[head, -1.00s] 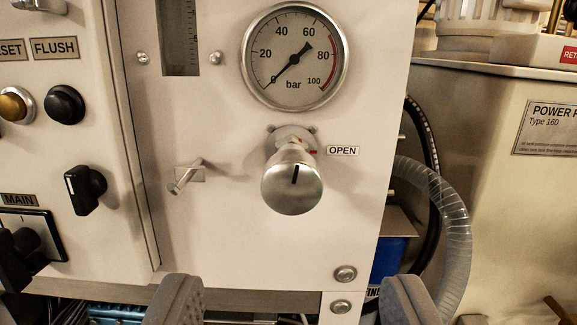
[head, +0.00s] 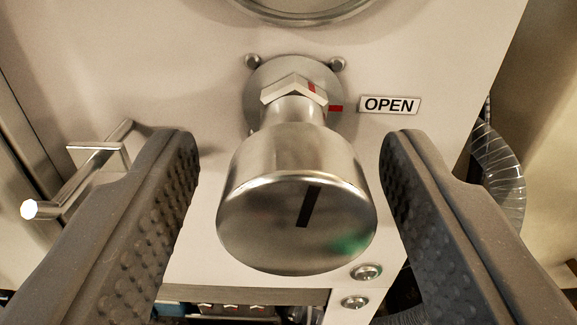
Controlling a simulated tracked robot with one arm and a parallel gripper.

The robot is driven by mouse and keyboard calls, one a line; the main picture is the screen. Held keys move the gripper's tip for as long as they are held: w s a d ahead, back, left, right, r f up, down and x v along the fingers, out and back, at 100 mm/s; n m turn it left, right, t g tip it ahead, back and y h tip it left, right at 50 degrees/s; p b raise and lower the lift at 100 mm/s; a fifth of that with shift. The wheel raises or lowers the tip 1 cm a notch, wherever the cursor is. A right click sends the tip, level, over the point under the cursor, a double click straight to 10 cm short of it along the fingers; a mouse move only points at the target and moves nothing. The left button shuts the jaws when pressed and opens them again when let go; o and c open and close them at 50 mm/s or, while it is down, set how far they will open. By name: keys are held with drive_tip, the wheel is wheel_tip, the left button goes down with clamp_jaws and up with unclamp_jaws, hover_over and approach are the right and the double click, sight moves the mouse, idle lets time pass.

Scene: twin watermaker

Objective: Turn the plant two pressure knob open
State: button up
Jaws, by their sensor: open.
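The pressure knob (head: 290,210) is a large round metal knob in the middle of the head view. It sits on a stem with a hex nut (head: 298,88) on the white panel. A black line on its face points up and slightly right. A red mark shows on the nut and another on the flange beside it, left of the OPEN label (head: 390,105). My gripper (head: 290,165) is open, with one dark ridged finger on each side of the knob. A gap shows between each finger and the knob, so neither appears to touch it.
A metal T-shaped handle (head: 85,170) sticks out of the panel at left, close beside my left finger. The rim of the gauge (head: 300,8) shows at the top. A clear ribbed hose (head: 497,170) hangs at right. Panel bolts (head: 366,272) sit below the knob.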

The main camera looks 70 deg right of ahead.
drive_tip(key=c, duration=1)
